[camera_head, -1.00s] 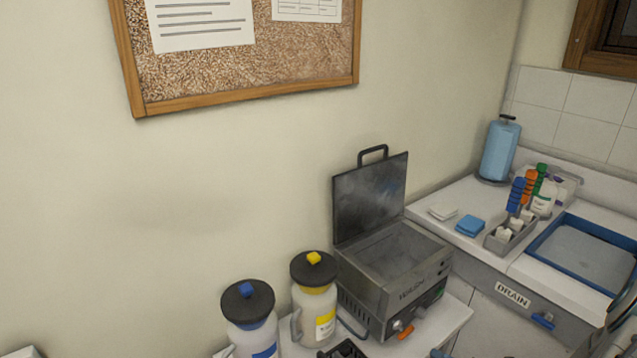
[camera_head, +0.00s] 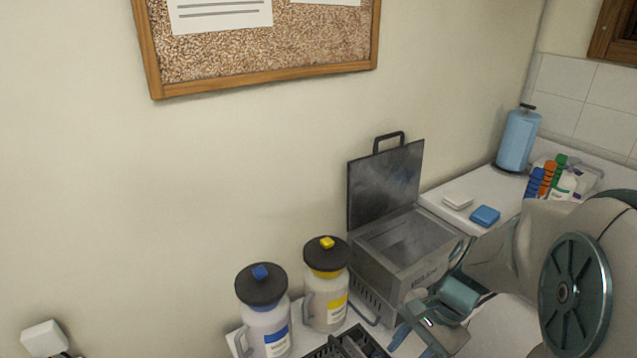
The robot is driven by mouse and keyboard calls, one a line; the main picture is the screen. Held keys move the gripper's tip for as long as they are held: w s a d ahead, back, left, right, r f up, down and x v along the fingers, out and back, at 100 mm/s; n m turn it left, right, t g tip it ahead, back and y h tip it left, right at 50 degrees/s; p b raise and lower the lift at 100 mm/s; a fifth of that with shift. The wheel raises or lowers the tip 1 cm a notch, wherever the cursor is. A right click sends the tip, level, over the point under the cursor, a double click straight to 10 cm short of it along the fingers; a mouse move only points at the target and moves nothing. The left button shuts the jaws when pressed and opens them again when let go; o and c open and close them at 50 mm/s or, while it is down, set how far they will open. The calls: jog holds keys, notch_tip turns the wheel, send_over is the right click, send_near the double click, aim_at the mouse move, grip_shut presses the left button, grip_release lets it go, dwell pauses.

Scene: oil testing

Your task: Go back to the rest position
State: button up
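My arm reaches in from the right edge of the head view, and my gripper (camera_head: 428,322) is low in the picture, in front of the metal wash unit (camera_head: 400,262). Its fingers are small and partly cut off by the lower edge, so I cannot tell whether they are open or shut. I see nothing clearly held. The wash unit's lid (camera_head: 386,184) stands open, and my arm hides its front right part.
A blue-capped jug (camera_head: 262,315) and a yellow-capped jug (camera_head: 326,285) stand left of the wash unit. A black rack (camera_head: 345,345) lies in front. A blue pad (camera_head: 485,215), white pad (camera_head: 458,201) and blue canister (camera_head: 518,140) are on the right counter.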

notch_tip(320, 180, up, 7)
jog(key=s+n+t+h, duration=0.2)
jog(key=n+t+h, duration=0.2)
jog(key=n, duration=0.7)
jog(key=shift+s+a+r+h, duration=0.15)
jog(key=shift+s+a+h, duration=0.15)
jog(key=shift+s+a, duration=0.1)
